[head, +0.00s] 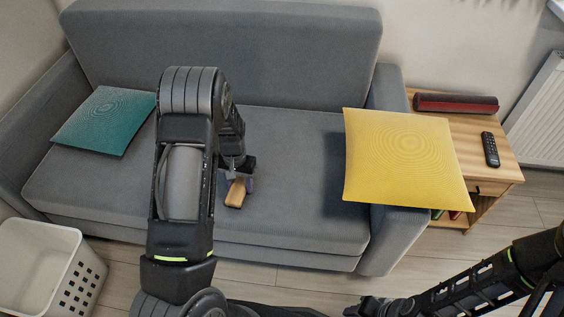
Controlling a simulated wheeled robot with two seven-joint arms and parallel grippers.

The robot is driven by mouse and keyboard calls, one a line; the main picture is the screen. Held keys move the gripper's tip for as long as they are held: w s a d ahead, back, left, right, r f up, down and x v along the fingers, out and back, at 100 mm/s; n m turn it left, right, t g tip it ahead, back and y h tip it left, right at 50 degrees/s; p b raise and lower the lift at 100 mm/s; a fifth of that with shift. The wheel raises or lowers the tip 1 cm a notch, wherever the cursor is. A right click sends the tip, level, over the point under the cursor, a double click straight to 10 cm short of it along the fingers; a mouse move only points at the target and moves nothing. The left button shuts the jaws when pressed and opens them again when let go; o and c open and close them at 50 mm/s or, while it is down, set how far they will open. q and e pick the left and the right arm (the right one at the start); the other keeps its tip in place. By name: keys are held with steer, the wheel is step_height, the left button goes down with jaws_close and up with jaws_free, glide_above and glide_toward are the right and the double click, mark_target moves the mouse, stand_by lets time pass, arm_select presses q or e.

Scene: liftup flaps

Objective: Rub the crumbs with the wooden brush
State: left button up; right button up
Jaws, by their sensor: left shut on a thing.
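The wooden brush (236,193) is a small light-brown piece at the seat of the grey sofa (290,150). My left gripper (239,178) is shut on the brush near the middle of the seat. I cannot tell whether the brush touches the fabric. My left forearm hides part of the seat to the left of the brush. No crumbs can be made out; they may be too small or hidden. My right gripper (368,308) is at the bottom edge, away from the sofa, and its fingers are not clear.
A teal cushion (104,120) lies at the sofa's left end, and a yellow cushion (405,160) is over the right armrest. A white basket (45,265) stands at lower left.

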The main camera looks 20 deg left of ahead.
arm_select(q)
steer(key=r, duration=0.2)
steer(key=r+p, duration=0.1)
steer(key=shift+d+r, duration=0.2)
steer(key=shift+d, duration=0.05)
steer(key=shift+w+r+p, duration=0.1)
steer(key=shift+r+p, duration=0.45)
steer(key=shift+r, duration=0.15)
steer(key=shift+r+p, duration=1.15)
steer(key=shift+r, duration=0.5)
